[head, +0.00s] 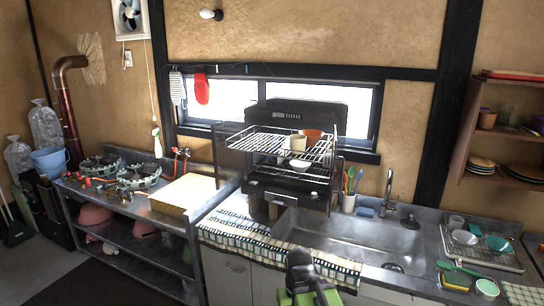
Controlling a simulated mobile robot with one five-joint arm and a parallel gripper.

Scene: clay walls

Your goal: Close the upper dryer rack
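The black dish dryer (304,112) stands on the counter behind the sink, in front of the window. Its upper wire rack (250,142) is slid out toward me and holds a cream cup (297,143) and an orange-brown cup (313,136). Below it, a lower wire rack (268,171) holds a white bowl (300,164). My gripper (303,270), dark with green parts, is low in the view, in front of the counter. It is well below the racks and apart from them. Its fingertips are not clear enough to tell open from shut.
A checked cloth (238,236) lies on the counter's front edge. The sink (345,235) with its tap (388,190) is right of the dryer. A utensil holder (348,203) stands close to the dryer's right side. A yellow board (183,193) is to the left.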

